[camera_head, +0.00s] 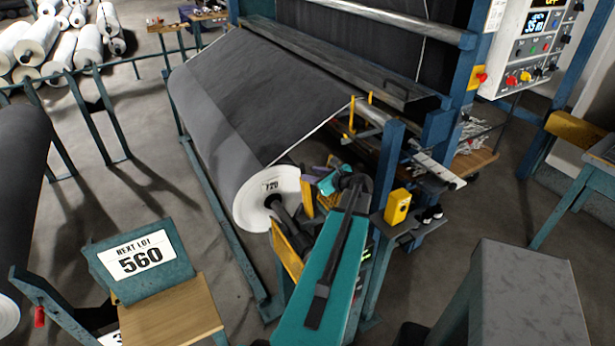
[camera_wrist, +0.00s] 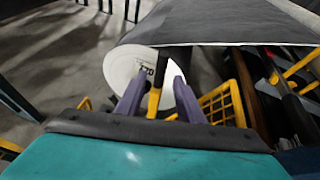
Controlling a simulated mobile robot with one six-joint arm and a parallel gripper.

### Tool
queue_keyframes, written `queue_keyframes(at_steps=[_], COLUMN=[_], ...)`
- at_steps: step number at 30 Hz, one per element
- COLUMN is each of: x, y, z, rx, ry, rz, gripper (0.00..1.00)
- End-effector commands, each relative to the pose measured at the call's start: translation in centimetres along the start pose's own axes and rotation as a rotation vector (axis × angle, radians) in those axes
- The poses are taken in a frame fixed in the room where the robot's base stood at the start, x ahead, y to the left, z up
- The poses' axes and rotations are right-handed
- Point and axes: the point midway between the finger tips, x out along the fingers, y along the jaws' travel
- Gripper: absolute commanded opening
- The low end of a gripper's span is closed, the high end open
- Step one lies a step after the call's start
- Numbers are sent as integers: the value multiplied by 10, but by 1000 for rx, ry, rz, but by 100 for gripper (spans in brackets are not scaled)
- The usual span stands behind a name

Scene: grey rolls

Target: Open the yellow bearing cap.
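In the wrist view the two purple fingers of my gripper (camera_wrist: 158,100) are apart, in front of the white end of the roll. A narrow yellow upright bar (camera_wrist: 155,98) shows between them, with gaps on both sides. It looks like part of the yellow bearing cap, but I cannot tell for sure. In the head view, yellow parts (camera_head: 307,196) show at the roll's shaft, and my teal arm hides much of this spot. My gripper (camera_head: 328,178) is there, mostly hidden. Whether the cap is open or shut is unclear.
The grey roll's white end (camera_head: 262,200) bears the number 720. A yellow mesh guard (camera_wrist: 222,105) stands right of the fingers. A wooden-topped stand with a 560 sign (camera_head: 142,257) is at lower left.

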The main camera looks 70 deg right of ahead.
Motion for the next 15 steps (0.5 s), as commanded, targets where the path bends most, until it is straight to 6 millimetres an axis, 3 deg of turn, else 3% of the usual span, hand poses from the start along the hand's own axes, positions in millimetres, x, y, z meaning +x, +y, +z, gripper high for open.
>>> queue_keyframes(at_steps=[6, 15], x=[-25, -34], y=[1, 0], z=[-2, -1], rx=[0, 0], ry=[1, 2], rz=[-2, 0], gripper=[34, 34])
